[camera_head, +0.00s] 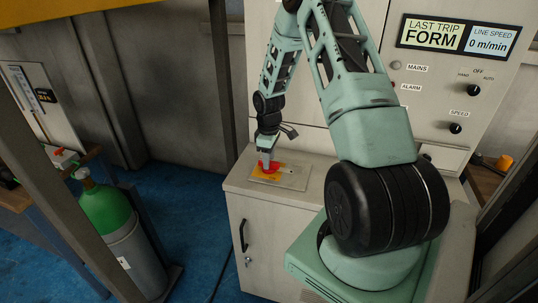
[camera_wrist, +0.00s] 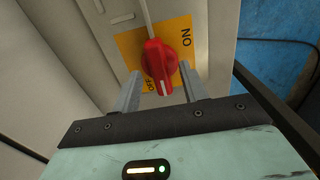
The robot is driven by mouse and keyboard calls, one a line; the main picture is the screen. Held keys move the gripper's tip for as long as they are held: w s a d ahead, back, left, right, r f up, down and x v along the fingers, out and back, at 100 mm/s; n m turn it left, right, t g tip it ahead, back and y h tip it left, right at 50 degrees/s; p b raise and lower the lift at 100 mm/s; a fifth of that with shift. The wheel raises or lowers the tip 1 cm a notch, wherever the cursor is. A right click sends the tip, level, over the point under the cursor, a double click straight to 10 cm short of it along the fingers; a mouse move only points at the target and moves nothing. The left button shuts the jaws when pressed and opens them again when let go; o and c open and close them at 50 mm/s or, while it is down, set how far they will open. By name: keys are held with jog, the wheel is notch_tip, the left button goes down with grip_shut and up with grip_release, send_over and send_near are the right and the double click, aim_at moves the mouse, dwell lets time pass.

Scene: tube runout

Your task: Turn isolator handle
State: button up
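The red isolator handle (camera_wrist: 160,66) sits on a yellow plate (camera_wrist: 128,45) marked ON and OFF in the wrist view. Its white pointer line points toward the gripper side, near the OFF lettering. In the head view the red handle (camera_head: 266,168) shows small on its panel (camera_head: 292,180), on top of a grey cabinet. My gripper (camera_wrist: 158,92) is open, with one finger on each side of the handle's near end. Gaps show between the fingers and the handle. In the head view my gripper (camera_head: 266,160) is right at the handle and partly hides it.
The grey cabinet (camera_head: 275,225) has a black door handle. A control panel (camera_head: 450,80) with a display reading LAST TRIP FORM stands behind my arm. A green-topped gas cylinder (camera_head: 105,210) and a yellow-grey frame post stand at left. Blue floor (camera_head: 190,215) is clear between.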

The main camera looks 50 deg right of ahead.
notch_tip(320, 180, up, 6)
jog(key=p, duration=0.4)
jog(key=shift+r+p, duration=0.1)
jog(key=shift+p, duration=0.3)
notch_tip(320, 180, up, 17)
jog(key=b, duration=0.4)
jog(key=shift+r, duration=0.1)
